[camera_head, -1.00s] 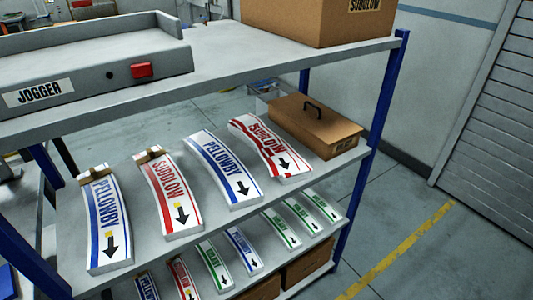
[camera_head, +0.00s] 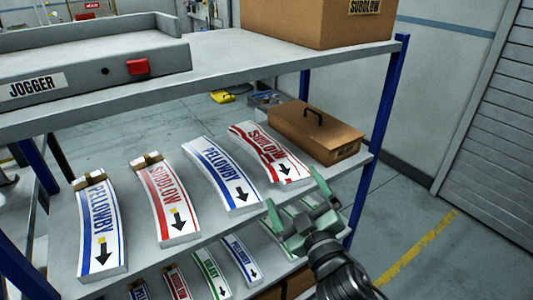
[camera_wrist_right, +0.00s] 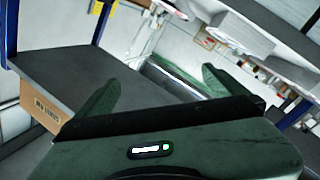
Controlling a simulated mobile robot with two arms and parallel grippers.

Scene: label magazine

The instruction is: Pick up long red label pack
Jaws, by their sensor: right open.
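Two long red-lettered label packs lie on the middle shelf in the head view. One red pack (camera_head: 165,205) lies between two blue-lettered packs and has a brown piece at its far end. The other red pack (camera_head: 268,153) lies at the right, beside the brown lidded box. My right gripper (camera_head: 296,192) is open and empty, in front of the shelf edge, near and below the right red pack's near end. It covers some of the small green packs below. The wrist view shows its two open green fingers (camera_wrist_right: 158,88) with no pack visible between them. My left gripper is not in view.
A blue pack (camera_head: 223,175) lies between the two red ones, another blue pack (camera_head: 100,225) at far left. The brown handled box (camera_head: 315,133) stands at the shelf's right end by a blue post (camera_head: 378,130).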

